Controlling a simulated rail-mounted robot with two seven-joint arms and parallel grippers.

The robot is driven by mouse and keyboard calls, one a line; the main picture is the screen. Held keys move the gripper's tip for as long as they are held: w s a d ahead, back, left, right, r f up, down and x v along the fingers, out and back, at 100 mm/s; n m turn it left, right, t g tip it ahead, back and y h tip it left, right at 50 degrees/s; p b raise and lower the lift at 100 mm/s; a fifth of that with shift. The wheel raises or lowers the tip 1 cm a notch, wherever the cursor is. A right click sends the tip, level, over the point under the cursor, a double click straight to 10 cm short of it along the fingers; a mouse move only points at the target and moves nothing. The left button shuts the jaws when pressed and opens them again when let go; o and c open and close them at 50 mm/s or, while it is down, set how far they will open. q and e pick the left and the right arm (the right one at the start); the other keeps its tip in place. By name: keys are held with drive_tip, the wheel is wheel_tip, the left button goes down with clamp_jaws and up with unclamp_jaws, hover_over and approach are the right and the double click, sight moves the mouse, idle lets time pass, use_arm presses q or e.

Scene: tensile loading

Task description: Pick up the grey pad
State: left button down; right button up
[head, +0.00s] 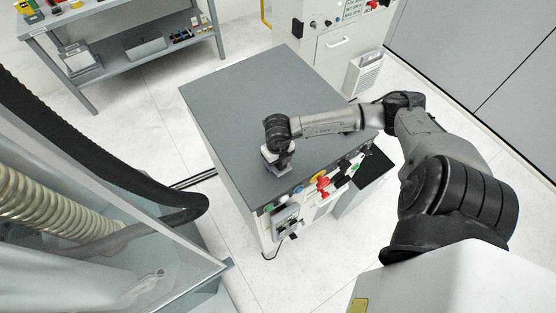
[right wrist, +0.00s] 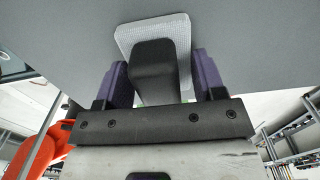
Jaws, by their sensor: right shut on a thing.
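The grey pad (right wrist: 182,38) shows in the right wrist view as a light grey, textured, rounded square plate with a black block-shaped grip (right wrist: 154,68) on it. My right gripper (right wrist: 161,75) has its two dark purple fingers on either side of the black grip and is shut on it. In the head view my right gripper (head: 277,165) points down at the grey tabletop near its front edge. The pad is mostly hidden there, and I cannot tell whether it touches the top. My left gripper is not in view.
The grey-topped cabinet (head: 235,105) is otherwise bare on top. Its front carries a red knob (head: 322,182) and other controls. A workbench (head: 110,20) with small items stands at the back left. A clear-walled enclosure with hoses (head: 80,220) fills the left.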

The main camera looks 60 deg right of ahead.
drive_tip(key=shift+r, duration=0.1)
drive_tip(key=shift+r, duration=0.5)
drive_tip(key=r, duration=0.1)
drive_tip(key=s+r+b, duration=0.1)
drive_tip(key=r, duration=0.1)
drive_tip(key=shift+d+r, duration=0.15)
drive_tip(key=shift+d, duration=0.05)
drive_tip(key=s+d+r+p, duration=0.1)
drive_tip(key=s+r, duration=0.5)
drive_tip(key=s, duration=0.4)
drive_tip(key=shift+s+d+r, duration=0.25)
drive_tip(key=shift+d, duration=0.1)
